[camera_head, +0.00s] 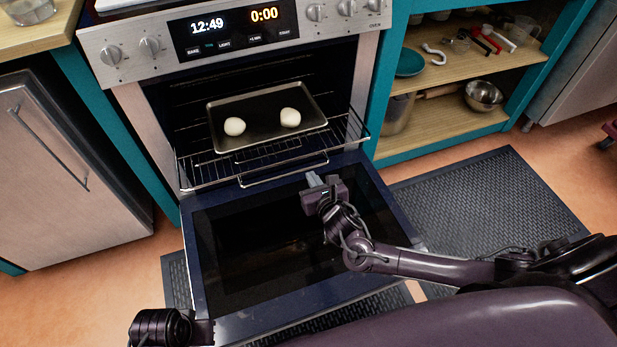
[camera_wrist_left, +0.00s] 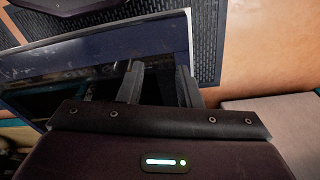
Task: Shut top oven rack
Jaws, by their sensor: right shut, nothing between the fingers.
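The top oven rack (camera_head: 196,172) is pulled out of the oven over the lowered door and carries a dark baking tray (camera_head: 262,128) with two pale round dough pieces. The rack's front bar (camera_head: 284,172) faces me. My right gripper (camera_head: 314,180) is shut and empty, close to the right end of that bar; I cannot tell whether it touches. My left gripper shows only partly at the bottom left of the head view. In the left wrist view my left gripper (camera_wrist_left: 160,75) has its fingers apart, nothing between them, near the oven door.
The oven door (camera_head: 270,245) is open and lies flat below the rack. Open shelves (camera_head: 460,65) with dishes stand at the right. Dark floor mats (camera_head: 490,200) lie around the door.

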